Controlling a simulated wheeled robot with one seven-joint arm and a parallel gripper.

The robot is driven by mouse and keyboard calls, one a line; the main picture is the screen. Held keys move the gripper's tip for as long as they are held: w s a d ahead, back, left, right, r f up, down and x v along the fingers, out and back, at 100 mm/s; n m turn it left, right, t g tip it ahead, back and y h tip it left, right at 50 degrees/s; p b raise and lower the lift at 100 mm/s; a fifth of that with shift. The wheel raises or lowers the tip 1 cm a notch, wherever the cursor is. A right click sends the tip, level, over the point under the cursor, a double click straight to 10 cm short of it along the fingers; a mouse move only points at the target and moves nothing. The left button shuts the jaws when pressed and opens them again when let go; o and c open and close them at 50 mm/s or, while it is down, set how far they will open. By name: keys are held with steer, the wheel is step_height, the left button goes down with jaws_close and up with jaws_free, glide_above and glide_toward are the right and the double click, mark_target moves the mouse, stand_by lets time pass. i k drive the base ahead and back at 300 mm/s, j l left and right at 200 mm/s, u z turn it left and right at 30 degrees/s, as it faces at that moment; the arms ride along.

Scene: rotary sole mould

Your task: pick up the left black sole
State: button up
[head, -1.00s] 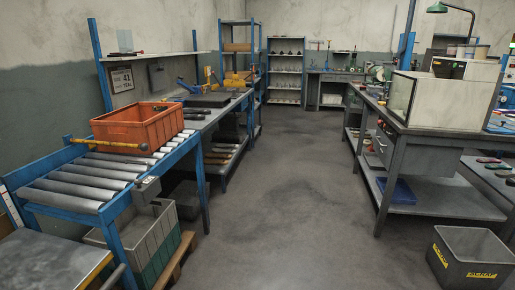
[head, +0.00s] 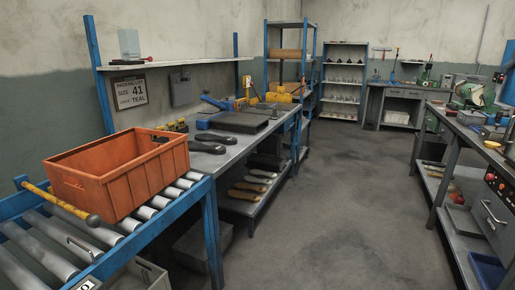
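Two black soles lie on the grey workbench (head: 229,159) along the left wall in the head view. The left black sole (head: 206,147) lies nearer the bench's left end, just beyond the orange crate. The right black sole (head: 231,138) lies beside it, a little farther back and to the right. Both look flat on the bench top and appear close together; I cannot tell whether they touch. My gripper is not in view.
An orange crate (head: 122,174) stands on the roller conveyor (head: 150,205) in the left foreground, with a yellow-handled tool (head: 60,200) beside it. Several soles lie on the bench's lower shelf (head: 240,207). A dark flat block (head: 238,123) sits behind the black soles. The middle floor (head: 340,220) is clear.

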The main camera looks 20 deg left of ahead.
mark_target(193, 146)
steer(key=i, duration=1.85)
steer(key=i+l+u, duration=0.1)
steer(key=i+u, duration=0.3)
steer(key=i+l+u, duration=0.3)
steer(key=i+u, duration=0.15)
steer(key=i, duration=0.15)
steer(key=i+l+u, duration=0.8)
steer(key=l, duration=0.15)
